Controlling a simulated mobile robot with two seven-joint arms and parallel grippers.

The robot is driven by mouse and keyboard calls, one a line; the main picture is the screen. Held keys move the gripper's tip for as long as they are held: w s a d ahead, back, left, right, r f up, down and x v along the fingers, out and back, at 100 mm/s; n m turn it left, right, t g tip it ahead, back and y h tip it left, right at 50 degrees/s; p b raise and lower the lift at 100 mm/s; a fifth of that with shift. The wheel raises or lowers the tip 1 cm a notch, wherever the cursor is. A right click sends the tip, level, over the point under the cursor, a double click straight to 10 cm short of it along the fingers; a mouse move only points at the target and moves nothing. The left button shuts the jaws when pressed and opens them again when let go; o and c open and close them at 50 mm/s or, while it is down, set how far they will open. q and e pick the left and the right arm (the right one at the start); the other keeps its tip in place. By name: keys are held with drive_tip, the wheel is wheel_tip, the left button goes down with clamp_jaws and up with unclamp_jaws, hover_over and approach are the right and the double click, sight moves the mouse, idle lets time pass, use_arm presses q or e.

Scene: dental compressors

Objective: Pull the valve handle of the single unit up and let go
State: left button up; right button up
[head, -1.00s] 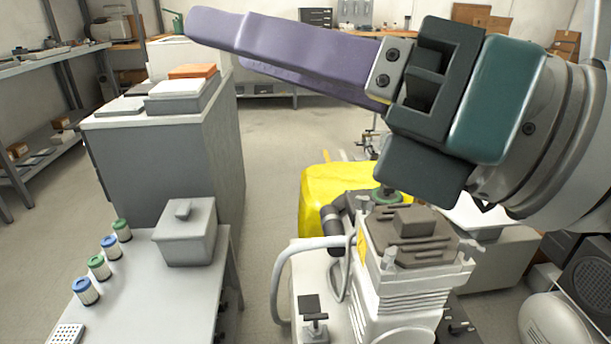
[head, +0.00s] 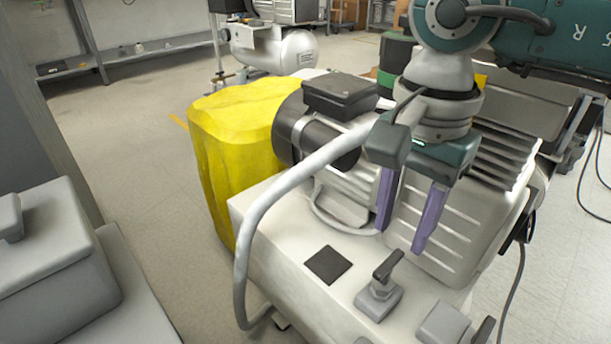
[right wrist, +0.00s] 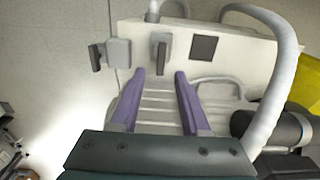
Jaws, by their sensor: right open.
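A dark lever handle (head: 388,264) on a small grey valve body stands on the white top plate of the compressor unit (head: 250,215). The lever also shows in the right wrist view (right wrist: 160,56), just beyond and between my fingertips. My right gripper (head: 404,238) points down with its two purple fingers spread and nothing between them. It is behind the lever in the head view, apart from it as far as I can see. The right wrist view also shows the open fingers (right wrist: 159,74). My left gripper is in neither current view.
A grey box with a dark lever (head: 445,325) sits beside the valve. A pale curved hose (head: 265,215) arches over the plate's left side. A yellow covered object (head: 235,145) stands behind left. A grey lidded box (head: 50,250) is at front left.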

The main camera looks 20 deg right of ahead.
sight(390, 261)
use_arm(q)
wheel_tip(390, 261, down, 4)
drive_tip(key=b, duration=0.3)
use_arm(e)
wheel_tip(390, 261, down, 8)
drive_tip(key=shift+r, duration=0.2)
use_arm(q)
drive_tip(key=shift+r, duration=0.1)
drive_tip(key=shift+a, duration=0.1)
use_arm(e)
drive_tip(key=shift+a, duration=0.1)
drive_tip(key=shift+c, duration=0.7)
clamp_jaws()
